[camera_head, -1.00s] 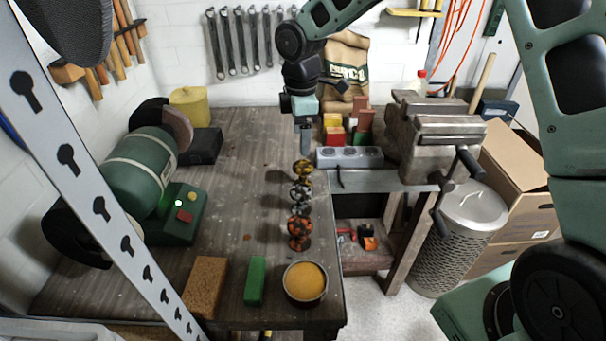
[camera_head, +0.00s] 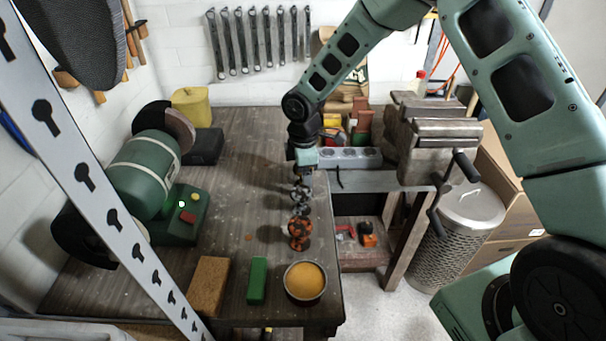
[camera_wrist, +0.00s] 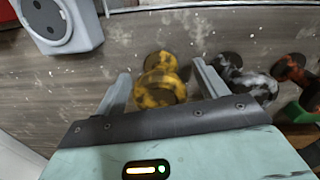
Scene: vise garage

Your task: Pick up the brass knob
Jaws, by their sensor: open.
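The brass knob (camera_wrist: 160,88), yellow with dark blotches, stands on the wooden workbench in the wrist view. My gripper (camera_wrist: 160,70) is open, with one finger on each side of the knob and gaps showing between. In the head view my gripper (camera_head: 303,173) points down over the far end of a row of knobs and hides the brass one. A blotched silver-and-black knob (camera_wrist: 258,86) is just outside the right finger in the wrist view. It also shows in the head view (camera_head: 301,194). A rust-orange knob (camera_head: 299,231) stands nearest in the row.
A grey socket strip (camera_head: 350,158) lies near my gripper, with a vise (camera_head: 432,135) to its right. A tin of orange paste (camera_head: 305,282), a green bar (camera_head: 257,280) and a brown block (camera_head: 209,285) lie at the near edge. A green bench grinder (camera_head: 145,172) stands left.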

